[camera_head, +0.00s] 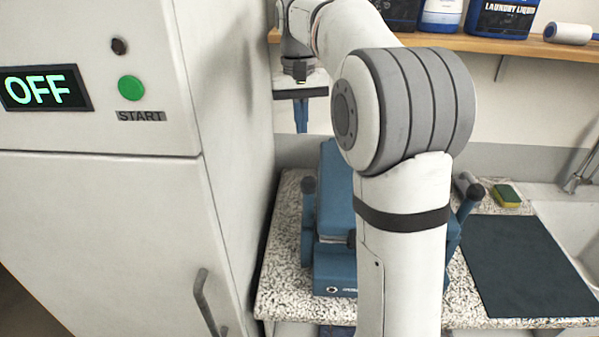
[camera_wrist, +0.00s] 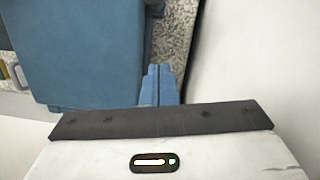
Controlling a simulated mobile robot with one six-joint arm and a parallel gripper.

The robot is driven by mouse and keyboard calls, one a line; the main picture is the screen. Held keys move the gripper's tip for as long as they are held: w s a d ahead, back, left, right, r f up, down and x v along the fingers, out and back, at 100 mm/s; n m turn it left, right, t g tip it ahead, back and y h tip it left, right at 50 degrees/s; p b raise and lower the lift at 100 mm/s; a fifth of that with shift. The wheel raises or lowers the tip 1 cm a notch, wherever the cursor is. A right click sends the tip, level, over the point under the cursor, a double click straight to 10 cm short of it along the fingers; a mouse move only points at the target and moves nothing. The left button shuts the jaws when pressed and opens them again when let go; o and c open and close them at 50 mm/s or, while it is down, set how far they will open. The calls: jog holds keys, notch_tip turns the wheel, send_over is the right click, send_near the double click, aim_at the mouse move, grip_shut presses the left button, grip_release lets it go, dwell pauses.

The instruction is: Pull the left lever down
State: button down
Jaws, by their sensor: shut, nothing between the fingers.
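A blue machine (camera_head: 335,268) stands on the speckled counter, partly hidden behind my arm. Its left lever (camera_head: 308,212) stands upright on the machine's left side, with a dark knob at the top. A right lever (camera_head: 466,204) with a dark knob shows on the other side, tilted up to the right. My gripper (camera_head: 301,130) points down, shut and empty, above and apart from the left lever's knob. In the wrist view, the blue fingers of my gripper (camera_wrist: 158,72) show beside the blue machine (camera_wrist: 80,50). I cannot clearly make out the lever there.
A tall white cabinet (camera_head: 230,150) with an OFF display and green START button (camera_head: 131,88) stands close left of the machine. A wooden shelf (camera_head: 480,43) with bottles runs behind. A dark mat (camera_head: 525,265), a sponge (camera_head: 507,196) and a sink (camera_head: 575,215) are to the right.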

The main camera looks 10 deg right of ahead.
aim_at(308, 203)
jog(key=s+f+p, duration=0.1)
jog(key=s+f, duration=0.3)
jog(key=f, duration=0.6)
jog(key=shift+s+f, duration=0.15)
jog(key=shift+s, duration=0.15)
jog(key=shift+s+a, duration=0.1)
